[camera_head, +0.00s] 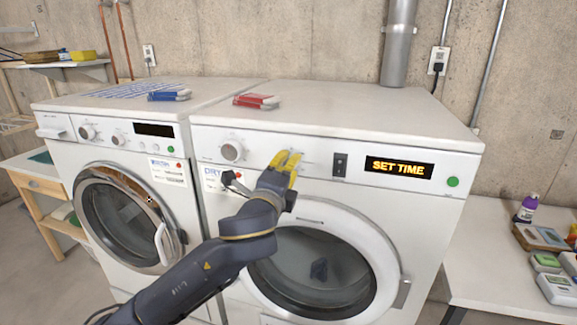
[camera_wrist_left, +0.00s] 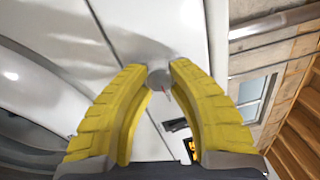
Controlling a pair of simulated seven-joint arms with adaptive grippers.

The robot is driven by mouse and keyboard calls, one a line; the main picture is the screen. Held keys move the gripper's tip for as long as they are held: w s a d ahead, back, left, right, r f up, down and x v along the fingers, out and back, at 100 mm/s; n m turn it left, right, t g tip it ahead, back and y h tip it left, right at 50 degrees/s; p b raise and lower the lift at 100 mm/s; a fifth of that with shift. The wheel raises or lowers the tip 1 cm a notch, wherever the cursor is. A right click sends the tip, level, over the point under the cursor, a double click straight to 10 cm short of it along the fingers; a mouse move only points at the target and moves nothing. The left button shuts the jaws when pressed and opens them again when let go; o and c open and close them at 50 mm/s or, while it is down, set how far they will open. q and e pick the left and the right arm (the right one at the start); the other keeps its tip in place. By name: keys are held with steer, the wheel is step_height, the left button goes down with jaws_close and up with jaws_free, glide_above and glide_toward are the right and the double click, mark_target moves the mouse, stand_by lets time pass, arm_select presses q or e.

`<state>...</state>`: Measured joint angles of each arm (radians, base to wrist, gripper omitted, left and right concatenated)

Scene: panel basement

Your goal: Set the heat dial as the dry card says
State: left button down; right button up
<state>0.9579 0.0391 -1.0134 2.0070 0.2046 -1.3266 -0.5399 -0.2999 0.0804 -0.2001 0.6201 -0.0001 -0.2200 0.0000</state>
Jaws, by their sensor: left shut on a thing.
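The dryer (camera_head: 330,140) is the white machine on the right. Its front panel has a round dial (camera_head: 232,151) on the left, with markings too small to read. My left gripper (camera_head: 287,158) is at the panel right of that dial, its yellow fingers shut on a second, grey dial (camera_wrist_left: 158,79), which the fingers mostly hide in the head view. I cannot read where this dial points. The dry card (camera_head: 212,178) is on the dryer's front, lower left; my arm partly covers it and its small text is unreadable. My right gripper is not in view.
The dryer has a black switch (camera_head: 340,165), a display (camera_head: 399,168) reading "SET TIME" and a green button (camera_head: 453,182). Its round door (camera_head: 345,222) is closed. A washer (camera_head: 115,140) stands left. Blue (camera_head: 170,96) and red (camera_head: 257,101) items lie on top.

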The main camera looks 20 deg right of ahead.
arm_select(q)
steer(key=shift+s+d+f, duration=0.1)
steer(key=c, duration=1)
jaws_free()
steer(key=v, duration=1.2)
